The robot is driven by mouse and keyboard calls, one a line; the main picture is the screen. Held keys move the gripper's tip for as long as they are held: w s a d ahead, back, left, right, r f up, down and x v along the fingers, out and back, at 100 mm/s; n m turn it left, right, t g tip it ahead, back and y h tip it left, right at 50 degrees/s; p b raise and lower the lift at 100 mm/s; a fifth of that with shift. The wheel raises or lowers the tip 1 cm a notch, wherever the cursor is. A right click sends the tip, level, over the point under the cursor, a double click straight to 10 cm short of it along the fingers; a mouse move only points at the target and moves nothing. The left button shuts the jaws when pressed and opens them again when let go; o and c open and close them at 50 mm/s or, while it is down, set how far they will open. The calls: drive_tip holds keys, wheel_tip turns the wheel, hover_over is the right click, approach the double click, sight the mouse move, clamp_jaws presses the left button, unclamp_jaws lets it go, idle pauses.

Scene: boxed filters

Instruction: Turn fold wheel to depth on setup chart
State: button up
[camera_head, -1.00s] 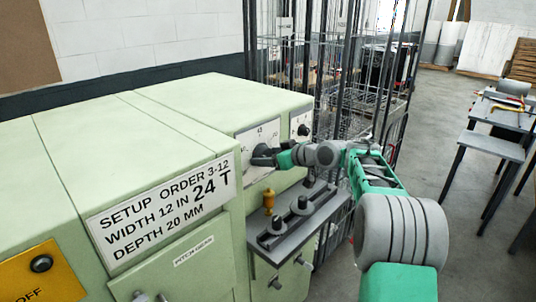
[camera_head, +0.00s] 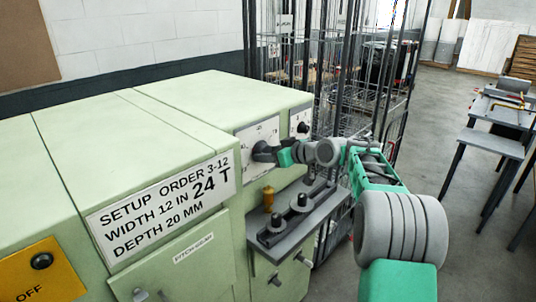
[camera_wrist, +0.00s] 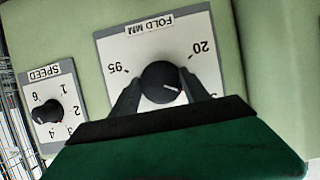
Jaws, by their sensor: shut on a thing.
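The fold wheel is a round black knob (camera_wrist: 162,82) on a white FOLD MM dial plate (camera_wrist: 118,50). In the wrist view the plate appears upside down, with 95 at left and 20 at right. The knob's white pointer line slants right and slightly down, below the 20; the lower scale is partly hidden. My gripper (camera_wrist: 161,79) has one finger on each side of the knob and is shut on it. In the head view my gripper (camera_head: 266,152) meets the dial plate (camera_head: 258,134).
A SPEED dial (camera_wrist: 48,105) with a smaller black knob sits beside the fold dial. A wire cage (camera_head: 350,110) stands behind my arm. A yellow OFF panel (camera_head: 40,272) is at lower left.

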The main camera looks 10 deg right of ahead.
drive_tip(key=shift+f+b, duration=0.1)
drive_tip(key=shift+b, duration=0.55)
drive_tip(key=n+t+h+b, duration=0.1)
drive_tip(key=n+b, duration=0.2)
drive_tip(key=b, duration=0.5)
drive_tip(key=n+t+h+b, duration=0.1)
drive_tip(key=n+t+b, duration=0.1)
drive_tip(key=b, duration=0.7)
drive_tip(key=n+t+h+b, duration=0.1)
drive_tip(key=n+b, duration=0.2)
drive_tip(key=b, duration=0.5)
drive_tip(key=shift+s+a+n+t, duration=0.1)
drive_tip(key=shift+a+n+t, duration=0.1)
drive_tip(key=shift+n+t, duration=0.1)
drive_tip(key=shift+r, duration=0.25)
drive_tip(key=o, duration=1.4)
drive_tip(key=shift+a+f, duration=0.1)
drive_tip(key=shift+f, duration=0.05)
